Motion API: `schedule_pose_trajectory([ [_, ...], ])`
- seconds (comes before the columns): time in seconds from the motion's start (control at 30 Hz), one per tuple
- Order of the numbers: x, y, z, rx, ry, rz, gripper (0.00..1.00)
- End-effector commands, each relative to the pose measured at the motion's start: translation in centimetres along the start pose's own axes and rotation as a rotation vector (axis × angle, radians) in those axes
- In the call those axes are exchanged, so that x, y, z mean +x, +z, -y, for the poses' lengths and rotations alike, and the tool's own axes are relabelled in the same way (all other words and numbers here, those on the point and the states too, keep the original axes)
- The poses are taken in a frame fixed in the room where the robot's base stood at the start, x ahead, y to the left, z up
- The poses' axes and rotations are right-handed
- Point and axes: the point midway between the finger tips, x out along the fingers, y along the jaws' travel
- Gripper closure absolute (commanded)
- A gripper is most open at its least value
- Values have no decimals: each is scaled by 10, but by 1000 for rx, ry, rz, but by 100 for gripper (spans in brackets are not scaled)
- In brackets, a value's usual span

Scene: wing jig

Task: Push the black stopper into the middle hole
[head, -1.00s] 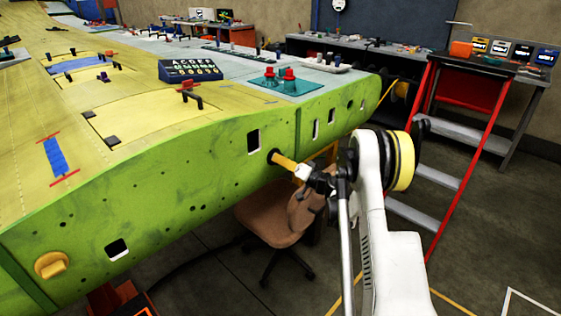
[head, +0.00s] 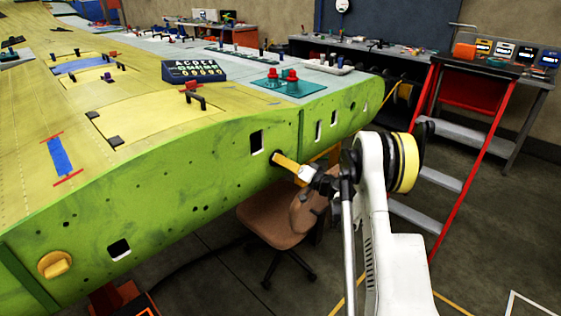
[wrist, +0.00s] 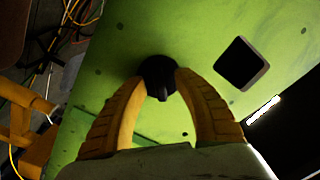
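In the wrist view, the black stopper (wrist: 158,73) is a dark round piece with a small stub pointing toward my gripper. It sits at the green panel face. In the head view it shows as a small dark spot (head: 275,156) at the tip of my gripper. My gripper (wrist: 162,78) has its two yellow fingers at either side of the stopper, tips overlapping its edges, and looks shut on it. The middle hole is not seen apart from the stopper, which covers that spot of the panel. How deep the stopper sits cannot be told.
A square opening (wrist: 241,63) lies beside the stopper; it also shows in the head view (head: 256,141). A yellow plug (head: 54,265) sits at the panel's lower left. A brown chair (head: 275,222) stands below the panel. A red-railed step ladder (head: 459,205) stands at right.

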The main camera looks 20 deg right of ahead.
Motion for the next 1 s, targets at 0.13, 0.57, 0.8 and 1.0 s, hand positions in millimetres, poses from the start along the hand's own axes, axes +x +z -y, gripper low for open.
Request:
schedule_pose_trajectory([
  [0.13,-27,-1,-1,0,2,-2,64],
  [0.57,-106,0,0,0,1,-1,64],
  [0.8,-114,0,1,0,-1,0,64],
  [1.0,-113,0,1,0,-1,0,64],
])
